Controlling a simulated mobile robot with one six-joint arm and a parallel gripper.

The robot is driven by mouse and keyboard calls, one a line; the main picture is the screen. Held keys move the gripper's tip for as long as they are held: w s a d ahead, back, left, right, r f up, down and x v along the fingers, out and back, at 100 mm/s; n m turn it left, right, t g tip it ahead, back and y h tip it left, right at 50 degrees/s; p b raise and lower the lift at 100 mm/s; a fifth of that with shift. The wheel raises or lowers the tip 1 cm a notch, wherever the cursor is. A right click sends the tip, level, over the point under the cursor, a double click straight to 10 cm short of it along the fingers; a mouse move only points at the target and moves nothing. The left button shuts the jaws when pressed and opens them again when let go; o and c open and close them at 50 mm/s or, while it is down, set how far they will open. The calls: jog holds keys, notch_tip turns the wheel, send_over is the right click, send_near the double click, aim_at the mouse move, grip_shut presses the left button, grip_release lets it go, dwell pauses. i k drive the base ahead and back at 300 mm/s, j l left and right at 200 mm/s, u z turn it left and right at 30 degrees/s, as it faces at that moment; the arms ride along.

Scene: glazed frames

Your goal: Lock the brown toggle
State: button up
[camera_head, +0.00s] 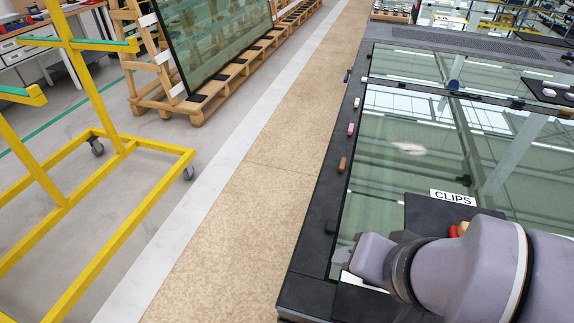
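The brown toggle (342,164) is a small brown piece on the left black border of the glazed frame (318,215). It stands in a row of toggles along that border. A pink toggle (350,129), a cream toggle (357,102) and a blue toggle (346,76) are farther up the row. The brown one lies roughly along the border; whether it is locked cannot be told at this size. My purple-grey arm reaches in from the lower right, below the brown toggle and apart from it. My gripper does not show.
A black mat labelled CLIPS (452,197) lies on the glass, with small red and yellow pieces (459,229) partly behind my arm. Another dark tray (549,92) is at upper right. A yellow trolley (112,138) and a wooden glass rack (200,95) stand left. The tan walkway (255,180) is clear.

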aim_at(342, 167)
jog(key=k+j, duration=0.1)
jog(key=j, duration=0.25)
jog(key=k+j+z, duration=0.1)
jog(key=j, duration=0.25)
jog(key=k+j, duration=0.15)
jog(key=j, duration=0.15)
jog(key=i+j, duration=0.15)
jog(key=j, duration=0.25)
jog(key=i+j+z, duration=0.15)
jog(key=j, duration=0.3)
jog(key=i+j, duration=0.15)
jog(key=j, duration=0.25)
jog(key=i+j+z, duration=0.1)
jog(key=j, duration=0.35)
jog(key=i+j+z, duration=0.1)
jog(key=j, duration=0.35)
jog(key=i+l+z, duration=0.1)
jog(key=i+l, duration=0.3)
jog(key=i, duration=0.15)
jog(key=i+l+z, duration=0.1)
jog(key=i+l, duration=0.3)
jog(key=i, duration=0.1)
